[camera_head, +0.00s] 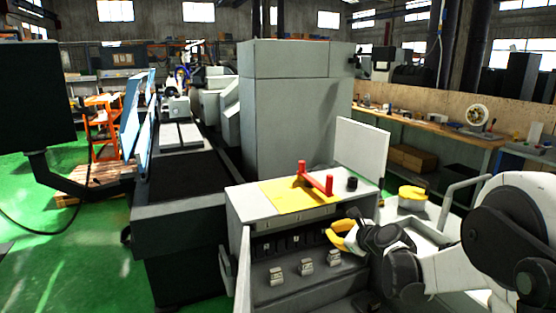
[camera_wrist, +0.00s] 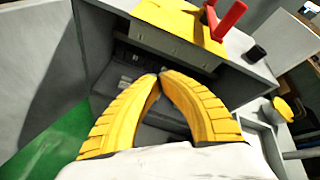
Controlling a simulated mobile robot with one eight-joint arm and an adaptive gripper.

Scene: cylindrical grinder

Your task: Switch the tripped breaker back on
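The open grey electrical cabinet (camera_head: 235,207) stands in front of me. Inside it is a row of dark breakers (camera_head: 281,244), with several pale switch-like blocks (camera_head: 305,268) lower down. Which breaker is tripped cannot be told at this size. My gripper (camera_head: 331,235) is at the right end of the dark row, at the cabinet opening. In the wrist view the yellow fingertips (camera_wrist: 160,75) meet in front of the shadowed interior, with nothing seen between them. The fingers hide part of the row; contact with a breaker cannot be told.
On the cabinet top are a yellow plate (camera_head: 276,195), a red handle (camera_head: 316,181) and a black knob (camera_head: 352,184). A white panel (camera_head: 362,150) stands upright behind. The cabinet door (camera_head: 243,275) hangs open at left. Green floor (camera_head: 90,255) is clear farther left.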

